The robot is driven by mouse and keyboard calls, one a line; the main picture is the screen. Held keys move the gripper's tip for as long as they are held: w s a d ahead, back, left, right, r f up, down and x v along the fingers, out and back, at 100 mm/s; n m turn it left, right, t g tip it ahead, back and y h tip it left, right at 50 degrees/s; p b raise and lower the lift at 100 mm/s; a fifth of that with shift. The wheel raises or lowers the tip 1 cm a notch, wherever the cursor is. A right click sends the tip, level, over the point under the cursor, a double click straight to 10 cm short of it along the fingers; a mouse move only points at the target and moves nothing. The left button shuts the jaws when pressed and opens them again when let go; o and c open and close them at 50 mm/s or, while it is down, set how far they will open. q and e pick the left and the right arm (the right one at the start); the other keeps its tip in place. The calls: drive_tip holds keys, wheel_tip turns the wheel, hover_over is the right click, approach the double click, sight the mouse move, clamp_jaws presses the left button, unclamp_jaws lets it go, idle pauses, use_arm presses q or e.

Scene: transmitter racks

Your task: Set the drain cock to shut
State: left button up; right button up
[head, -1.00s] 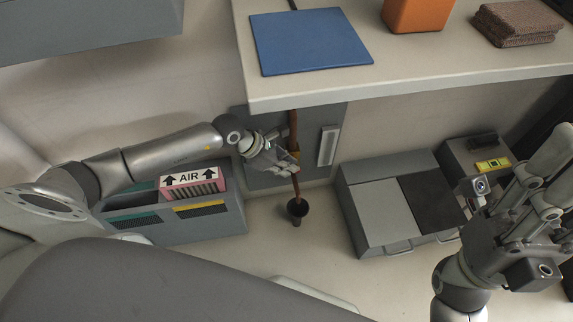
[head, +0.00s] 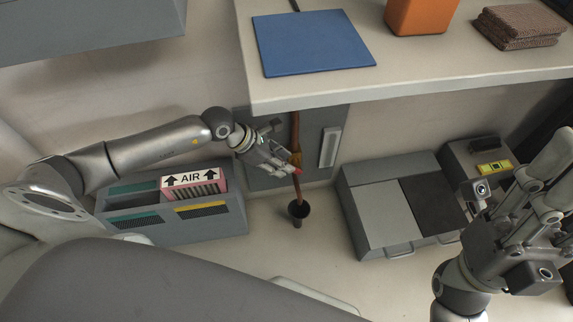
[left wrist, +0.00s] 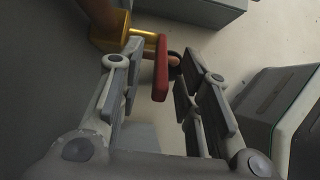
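The drain cock is a brass fitting (head: 296,158) with a red lever (head: 299,171) on a brown vertical pipe (head: 295,128) under the counter. In the left wrist view the brass body (left wrist: 112,40) is at the upper left. The red lever (left wrist: 161,72) reaches from it toward the camera. My left gripper (head: 284,166) is at the lever, partly hiding it in the head view. Its fingers (left wrist: 157,80) stand apart, one on each side of the lever, with visible gaps. My right gripper (head: 548,180) is at the far right, open and empty, away from the pipe.
A black funnel-shaped drain (head: 299,209) stands on the floor below the pipe. A grey box (head: 385,205) stands right. The counter edge (head: 410,90) overhangs the pipe.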

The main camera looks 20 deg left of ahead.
use_arm(q)
drive_tip(key=v, duration=0.8)
drive_tip(key=shift+r, duration=0.2)
drive_tip(key=shift+s+a, duration=0.1)
